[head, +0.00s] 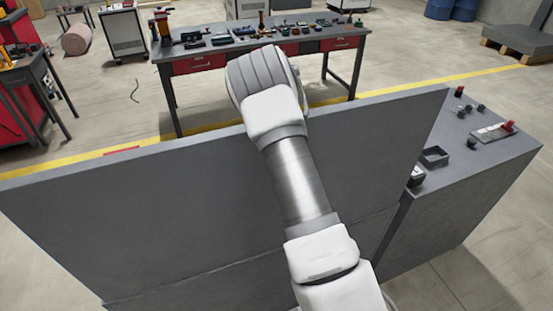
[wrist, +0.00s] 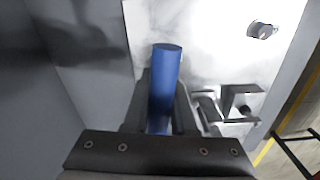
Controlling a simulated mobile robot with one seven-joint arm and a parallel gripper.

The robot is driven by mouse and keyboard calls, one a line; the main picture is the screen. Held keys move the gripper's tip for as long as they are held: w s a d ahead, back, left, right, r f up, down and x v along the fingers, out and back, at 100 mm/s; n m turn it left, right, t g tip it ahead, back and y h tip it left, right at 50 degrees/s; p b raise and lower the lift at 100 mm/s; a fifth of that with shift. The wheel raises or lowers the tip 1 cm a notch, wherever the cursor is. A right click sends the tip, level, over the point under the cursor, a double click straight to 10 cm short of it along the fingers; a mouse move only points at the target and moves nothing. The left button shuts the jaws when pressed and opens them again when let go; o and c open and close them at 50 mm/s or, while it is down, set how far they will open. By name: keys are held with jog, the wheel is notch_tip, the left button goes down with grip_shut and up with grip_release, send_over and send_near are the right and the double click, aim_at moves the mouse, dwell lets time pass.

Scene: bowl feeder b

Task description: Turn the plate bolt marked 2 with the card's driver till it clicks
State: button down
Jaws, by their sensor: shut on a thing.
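In the wrist view my gripper (wrist: 163,98) is shut on a blue round handle (wrist: 166,65), which I take to be the driver. The handle points away from me towards a pale, shiny plate (wrist: 215,60). Its far tip is hidden, so I cannot tell whether it touches a bolt. A round metal bolt head or stud (wrist: 262,30) stands out at the plate's upper right. No number can be read. In the head view my arm reaches over a grey panel and hides the gripper, driver and plate.
A dark bracket (wrist: 238,100) sits right of the fingers. In the head view the tall grey panel (head: 150,220) blocks the near side. A grey bench (head: 455,180) at right bears dark knobs, an open box (head: 435,157) and a light card with a red piece (head: 490,132).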

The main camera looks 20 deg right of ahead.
dwell(0.3)
jog(key=shift+m, duration=1.2)
jog(key=shift+p, duration=0.3)
jog(key=shift+r+m, duration=0.1)
jog(key=shift+m, duration=1.1)
jog(key=shift+m+p, duration=0.5)
jog(key=shift+m, duration=0.7)
jog(key=shift+m+p, duration=0.3)
jog(key=shift+m, duration=0.9)
